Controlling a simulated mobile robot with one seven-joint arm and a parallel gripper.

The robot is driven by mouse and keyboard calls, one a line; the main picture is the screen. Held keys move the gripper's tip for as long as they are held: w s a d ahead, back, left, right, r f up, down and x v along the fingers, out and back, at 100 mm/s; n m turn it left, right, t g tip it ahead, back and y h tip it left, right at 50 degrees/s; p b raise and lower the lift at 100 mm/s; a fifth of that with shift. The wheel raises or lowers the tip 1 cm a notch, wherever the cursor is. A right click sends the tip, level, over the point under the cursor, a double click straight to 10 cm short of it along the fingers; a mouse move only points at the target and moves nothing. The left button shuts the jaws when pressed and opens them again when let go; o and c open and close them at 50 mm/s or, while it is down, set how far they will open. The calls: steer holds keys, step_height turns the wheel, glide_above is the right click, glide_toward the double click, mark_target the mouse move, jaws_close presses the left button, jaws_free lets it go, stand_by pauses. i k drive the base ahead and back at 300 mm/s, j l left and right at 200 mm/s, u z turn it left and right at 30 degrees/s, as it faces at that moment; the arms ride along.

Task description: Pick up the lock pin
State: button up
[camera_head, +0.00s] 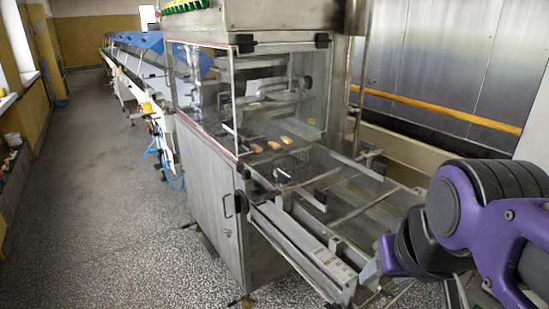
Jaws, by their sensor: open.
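I cannot make out the lock pin for certain. The steel enrober machine (213,185) stands in the middle, with an open wire-mesh conveyor bed and frame (345,208) running out towards the lower right. Small pale and dark fittings sit on this frame, too small to tell apart. My purple and black arm reaches in at the right and covers the near end of the frame.
Several light-brown pieces (274,145) lie on the belt by the clear guard (205,90). A control strip with buttons (334,265) runs along the near side rail. A long blue-covered line (125,47) extends behind. The speckled floor (100,200) is clear at left.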

mark_target(246, 173)
steer(key=i+j+z, duration=0.1)
steer(key=i+j, duration=0.25)
steer(key=j, duration=0.25)
steer(key=i+j+z, duration=0.15)
steer(key=j, duration=0.15)
steer(key=i+j, duration=0.2)
steer(key=j, duration=0.15)
steer(key=i+j+z, duration=0.15)
steer(key=j, duration=0.15)
